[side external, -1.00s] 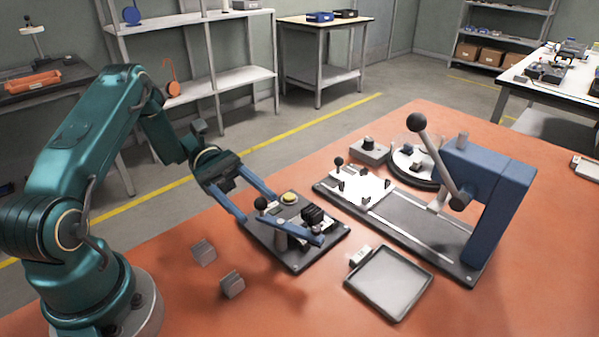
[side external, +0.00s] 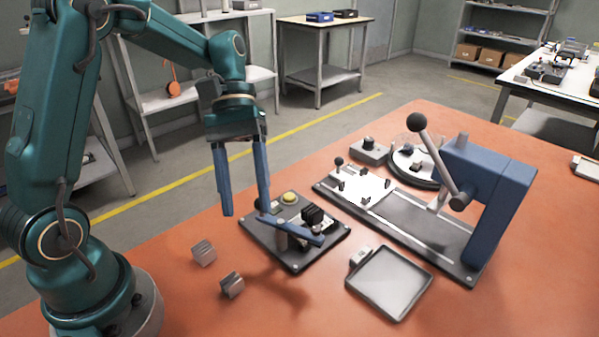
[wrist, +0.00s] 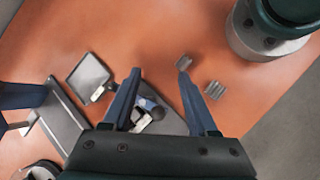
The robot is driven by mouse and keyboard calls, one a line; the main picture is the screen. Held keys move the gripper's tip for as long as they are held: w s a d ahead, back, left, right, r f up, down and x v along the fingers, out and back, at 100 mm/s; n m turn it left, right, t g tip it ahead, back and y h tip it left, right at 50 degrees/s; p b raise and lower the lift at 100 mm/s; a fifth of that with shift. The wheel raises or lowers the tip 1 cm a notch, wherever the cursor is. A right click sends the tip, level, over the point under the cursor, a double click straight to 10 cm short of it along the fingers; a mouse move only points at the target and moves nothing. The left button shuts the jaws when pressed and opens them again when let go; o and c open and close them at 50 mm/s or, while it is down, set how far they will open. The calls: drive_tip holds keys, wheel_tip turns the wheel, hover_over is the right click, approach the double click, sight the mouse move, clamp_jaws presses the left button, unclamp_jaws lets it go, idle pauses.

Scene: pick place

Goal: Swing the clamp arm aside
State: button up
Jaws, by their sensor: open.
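The clamp fixture is a dark plate (side external: 293,262) on the orange table with a yellow button (side external: 289,197). A blue clamp arm (side external: 300,233) on a grey post lies across its front half, beside a black ribbed block (side external: 317,216). A black ball knob (side external: 262,204) shows at the arm's left end, partly behind a finger. My gripper (side external: 246,211) points down with its two blue fingers apart and nothing between them. It appears above the plate's left side; contact with the knob cannot be told. In the wrist view, the fixture plate (wrist: 172,124) shows between and below the fingers.
Two small metal blocks (side external: 204,253) (side external: 231,285) lie left of the fixture. A grey tray (side external: 389,284) lies to its right. A blue lever press (side external: 503,205) on a long base stands farther right. The table front is clear.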

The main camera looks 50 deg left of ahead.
wheel_tip(320, 180, up, 10)
drive_tip(key=w+m+t+y, duration=0.2)
drive_tip(key=m+t+y, duration=0.2)
drive_tip(key=t+y, duration=0.2)
drive_tip(key=shift+m+t, duration=0.3)
drive_tip(key=shift+t, duration=0.4)
drive_tip(key=shift+r, duration=0.1)
